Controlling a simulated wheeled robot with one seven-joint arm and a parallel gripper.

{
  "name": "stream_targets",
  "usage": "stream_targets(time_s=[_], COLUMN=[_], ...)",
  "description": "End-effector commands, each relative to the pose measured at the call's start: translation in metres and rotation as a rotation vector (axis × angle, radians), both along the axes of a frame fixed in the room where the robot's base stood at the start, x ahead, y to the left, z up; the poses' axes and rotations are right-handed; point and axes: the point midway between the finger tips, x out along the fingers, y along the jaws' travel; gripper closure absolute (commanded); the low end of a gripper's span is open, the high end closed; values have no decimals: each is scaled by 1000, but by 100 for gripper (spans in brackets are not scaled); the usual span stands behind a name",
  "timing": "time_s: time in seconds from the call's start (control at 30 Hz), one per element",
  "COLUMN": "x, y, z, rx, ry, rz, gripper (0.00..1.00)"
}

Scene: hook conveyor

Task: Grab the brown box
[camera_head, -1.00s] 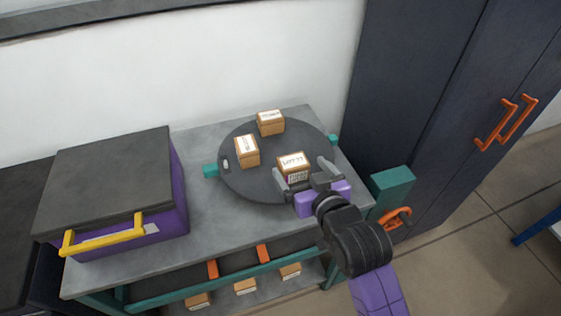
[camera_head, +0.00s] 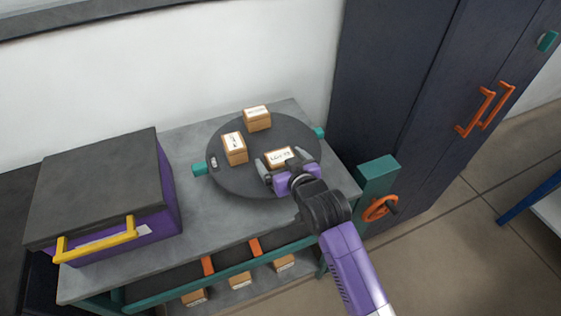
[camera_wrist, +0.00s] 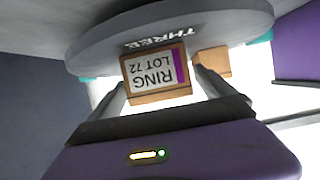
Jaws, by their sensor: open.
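Several small brown boxes with white labels stand on a round dark turntable (camera_head: 275,181). The front box (camera_head: 280,155) is partly hidden by my gripper (camera_head: 279,165) in the head view. In the wrist view this box (camera_wrist: 155,77) has a label reading "RING LOT 72" and a purple stripe. My gripper (camera_wrist: 160,88) is open, with one finger at each side of that box; I cannot tell whether they touch it. A second box (camera_head: 235,149) stands left of it and a third box (camera_head: 257,119) at the back.
A dark-lidded purple case (camera_head: 105,192) with a yellow handle stands left on the grey table (camera_head: 207,224). A teal post (camera_head: 376,183) with an orange handwheel (camera_head: 379,208) and a dark cabinet (camera_head: 420,90) are at the right. More boxes lie on the lower shelf.

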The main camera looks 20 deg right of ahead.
Motion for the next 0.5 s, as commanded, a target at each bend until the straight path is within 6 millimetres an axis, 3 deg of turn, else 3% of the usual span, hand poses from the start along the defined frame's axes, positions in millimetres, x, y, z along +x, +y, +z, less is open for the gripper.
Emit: stream_targets(time_s=[0.13, 0.17, 0.5], x=[0, 0, 0], y=[0, 0, 0], z=[0, 0, 0], rx=[0, 0, 0], ry=[0, 0, 0], rz=[0, 0, 0], gripper=[6, 10, 76])
